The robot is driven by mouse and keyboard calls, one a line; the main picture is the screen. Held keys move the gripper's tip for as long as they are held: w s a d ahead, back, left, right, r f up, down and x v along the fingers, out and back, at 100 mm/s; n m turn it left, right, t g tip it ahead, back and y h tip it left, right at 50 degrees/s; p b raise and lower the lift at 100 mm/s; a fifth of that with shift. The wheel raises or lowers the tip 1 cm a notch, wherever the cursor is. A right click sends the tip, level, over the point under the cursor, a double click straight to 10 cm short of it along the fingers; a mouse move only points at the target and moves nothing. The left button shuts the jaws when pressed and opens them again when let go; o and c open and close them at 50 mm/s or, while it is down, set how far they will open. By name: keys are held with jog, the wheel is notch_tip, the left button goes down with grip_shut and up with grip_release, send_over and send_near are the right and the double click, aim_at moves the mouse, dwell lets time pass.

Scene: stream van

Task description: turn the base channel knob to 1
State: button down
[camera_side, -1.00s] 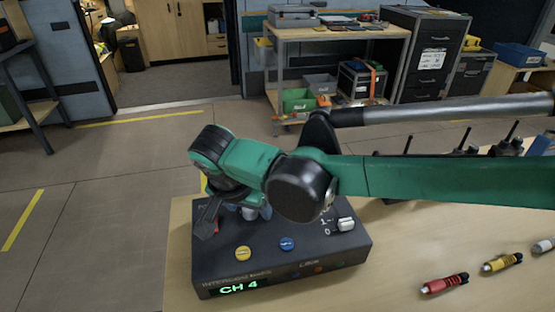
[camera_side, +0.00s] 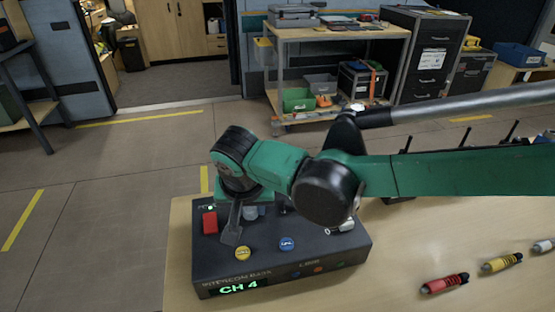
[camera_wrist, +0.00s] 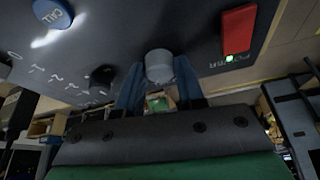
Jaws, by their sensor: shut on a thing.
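The intercom base (camera_side: 300,246) is a dark box on the table, and its green display (camera_side: 238,287) reads CH 4. The channel knob appears to be the grey round knob in the wrist view (camera_wrist: 159,66); in the side view it is partly hidden under my wrist (camera_side: 250,213). My gripper (camera_wrist: 158,82) has blue fingers on either side of this knob and is shut on it. The knob's pointer and scale cannot be made out.
A red power switch (camera_wrist: 239,33) with a lit green lamp is beside the knob. A dark knob (camera_wrist: 101,78) is on its other side. Yellow (camera_side: 243,253) and blue (camera_side: 286,244) buttons are near the front. Red (camera_side: 444,284) and yellow (camera_side: 502,262) connectors lie at right.

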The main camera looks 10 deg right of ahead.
jog(key=n+y, duration=0.1)
jog(key=n, duration=0.3)
jog(key=shift+d+n+y, duration=0.15)
jog(key=shift+n+y, duration=0.15)
jog(key=shift+y, duration=0.1)
jog(key=n+y, duration=0.1)
jog(key=n, duration=0.4)
jog(key=shift+w+d+g+y, duration=0.1)
jog(key=shift+d+g+y, duration=0.1)
jog(key=shift+g+y, duration=0.2)
jog(key=n+g, duration=0.1)
jog(key=n, duration=0.2)
jog(key=n+y, duration=0.1)
jog(key=n, duration=0.1)
jog(key=shift+w+n+g, duration=0.15)
jog(key=shift+n+g, duration=0.25)
jog(key=n+g, duration=0.1)
jog(key=n, duration=0.3)
jog(key=shift+w+d+n+g+y, duration=0.1)
jog(key=shift+n+g+y, duration=0.2)
jog(key=shift+g+y, duration=0.1)
jog(key=c, duration=0.5)
grip_release()
jog(key=shift+c, duration=0.2)
jog(key=shift+r, duration=0.1)
